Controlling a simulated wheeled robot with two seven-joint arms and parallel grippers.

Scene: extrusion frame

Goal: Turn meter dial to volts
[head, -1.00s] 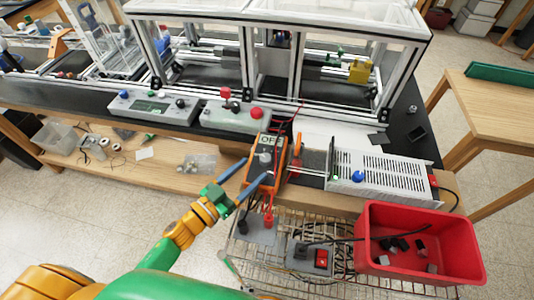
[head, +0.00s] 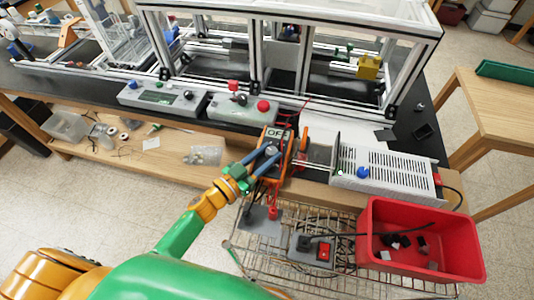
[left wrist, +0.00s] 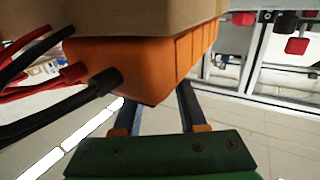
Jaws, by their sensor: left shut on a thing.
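The orange meter (head: 286,166) stands at the table's front edge, its display (head: 277,132) reading what looks like OFF. Its grey dial (head: 271,150) sits below the display, between the fingertips of my left gripper (head: 268,154). The left gripper is shut on the dial, with its blue-grey fingers reaching in from the lower left. In the left wrist view the meter's orange body (left wrist: 150,65) fills the upper middle and hides the fingertips and the dial. Red and black leads plug into its end. My right gripper is not in view.
A grey control box with a red button (head: 264,105) stands behind the meter. A white vented power supply (head: 390,172) is to the right. A red bin (head: 372,235) sits on the wire rack in front, beside a grey box with a red switch (head: 323,254).

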